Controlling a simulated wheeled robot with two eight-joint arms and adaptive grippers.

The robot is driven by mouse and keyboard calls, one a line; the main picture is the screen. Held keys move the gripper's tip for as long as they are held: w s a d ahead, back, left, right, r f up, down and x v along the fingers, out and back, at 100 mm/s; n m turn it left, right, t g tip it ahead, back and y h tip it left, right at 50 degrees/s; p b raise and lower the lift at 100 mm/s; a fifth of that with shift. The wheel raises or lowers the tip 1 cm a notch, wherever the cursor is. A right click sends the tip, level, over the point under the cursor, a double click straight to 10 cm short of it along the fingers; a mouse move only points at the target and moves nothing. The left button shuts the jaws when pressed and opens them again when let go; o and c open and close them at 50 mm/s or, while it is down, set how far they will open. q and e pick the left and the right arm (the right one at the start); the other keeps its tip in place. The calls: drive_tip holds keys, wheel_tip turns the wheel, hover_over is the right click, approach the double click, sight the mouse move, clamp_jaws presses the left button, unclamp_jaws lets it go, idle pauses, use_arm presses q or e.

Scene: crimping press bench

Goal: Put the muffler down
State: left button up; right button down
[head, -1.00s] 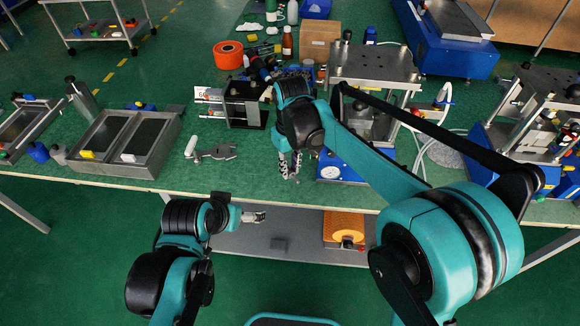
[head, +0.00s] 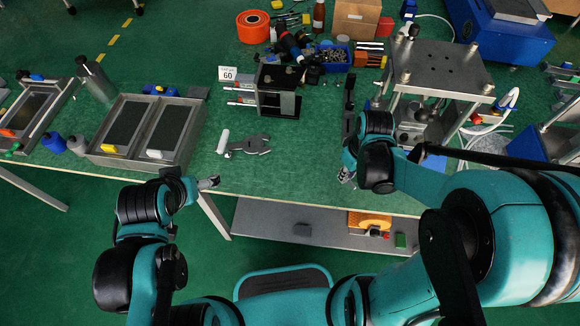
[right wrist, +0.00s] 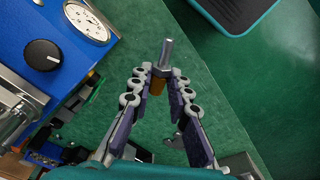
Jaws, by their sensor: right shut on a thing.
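The muffler (right wrist: 167,53) shows in the right wrist view as a short grey metal cylinder with a brass-orange part (right wrist: 157,87) below it. My right gripper (right wrist: 160,78) is shut on it, with the fingertips on either side of the piece. In the head view my right gripper (head: 347,176) is over the green bench near its front edge, left of the press; the muffler cannot be made out there. Whether it touches the bench I cannot tell. My left gripper (head: 209,183) is empty-looking at the bench's front edge; its fingers are too small to judge.
A grey wrench-like tool (head: 250,147) and a white cylinder (head: 223,142) lie left of my right gripper. The two-bay metal tray (head: 143,165) is farther left. A black fixture (head: 278,92) and the press (head: 445,72) stand behind. Bare bench (head: 300,155) lies between the tool and gripper.

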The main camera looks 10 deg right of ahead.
drive_tip(key=b, duration=0.4)
hover_over(309, 181)
drive_tip(key=f, duration=0.7)
drive_tip(key=shift+s, duration=0.25)
drive_tip(key=shift+f+b, duration=1.15)
drive_tip(key=shift+f, duration=0.75)
drive_tip(key=shift+f, duration=0.2)
drive_tip(key=c, duration=1.4)
unclamp_jaws()
drive_tip(key=shift+c, duration=0.2)
drive_tip(key=shift+r, duration=0.1)
